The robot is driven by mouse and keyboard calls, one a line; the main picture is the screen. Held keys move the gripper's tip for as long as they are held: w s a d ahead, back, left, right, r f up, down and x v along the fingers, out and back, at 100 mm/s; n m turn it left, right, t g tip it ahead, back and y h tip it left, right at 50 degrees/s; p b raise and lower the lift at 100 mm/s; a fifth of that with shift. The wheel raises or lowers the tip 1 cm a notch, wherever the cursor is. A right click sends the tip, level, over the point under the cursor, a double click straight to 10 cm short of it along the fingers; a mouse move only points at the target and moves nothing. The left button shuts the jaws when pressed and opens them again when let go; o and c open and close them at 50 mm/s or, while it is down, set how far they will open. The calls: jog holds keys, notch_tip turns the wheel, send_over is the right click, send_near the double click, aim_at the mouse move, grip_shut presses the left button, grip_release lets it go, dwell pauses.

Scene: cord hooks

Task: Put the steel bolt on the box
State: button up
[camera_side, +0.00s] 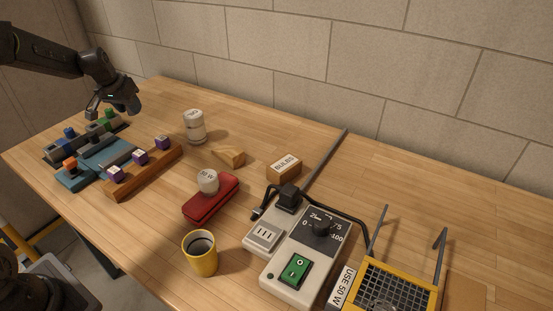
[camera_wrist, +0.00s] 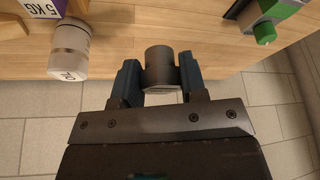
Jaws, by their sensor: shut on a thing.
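My gripper (camera_wrist: 160,84) is shut on a grey steel cylinder (camera_wrist: 158,60), which looks like the steel bolt. It sits between the two dark blue fingertips in the wrist view. In the side view my gripper (camera_side: 98,106) is at the upper left, above the coloured blocks, and the held piece is too small to make out. A small wooden box labelled BULBS (camera_side: 284,168) stands mid-table, well to the right of my gripper. Its top looks clear.
Near my gripper are a teal rack (camera_side: 103,158) and a wooden bar with purple blocks (camera_side: 145,172). A white-lidded jar (camera_side: 194,127), wooden wedge (camera_side: 229,156), red case (camera_side: 210,199), yellow cup (camera_side: 200,254) and control panel (camera_side: 300,250) stand around the box.

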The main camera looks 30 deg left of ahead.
jog(key=w+d+r+m+h, duration=0.1)
jog(key=w+d+m, duration=0.25)
jog(key=d, duration=0.55)
jog(key=w+d+r+m+h, duration=0.1)
jog(key=w+d+m, duration=0.25)
jog(key=d, duration=0.45)
jog(key=m+h, duration=0.2)
jog(key=m, duration=0.3)
send_over(286, 163)
jog(key=s+a, duration=0.1)
notch_tip(286, 163, down, 5)
jog(key=shift+r, duration=0.15)
jog(key=shift+d+f, duration=0.15)
jog(key=shift+f, duration=1.95)
jog(key=shift+f, duration=0.1)
jog(key=o, duration=0.5)
jog(key=shift+f, duration=0.1)
jog(key=o, duration=0.5)
jog(key=shift+c, duration=0.2)
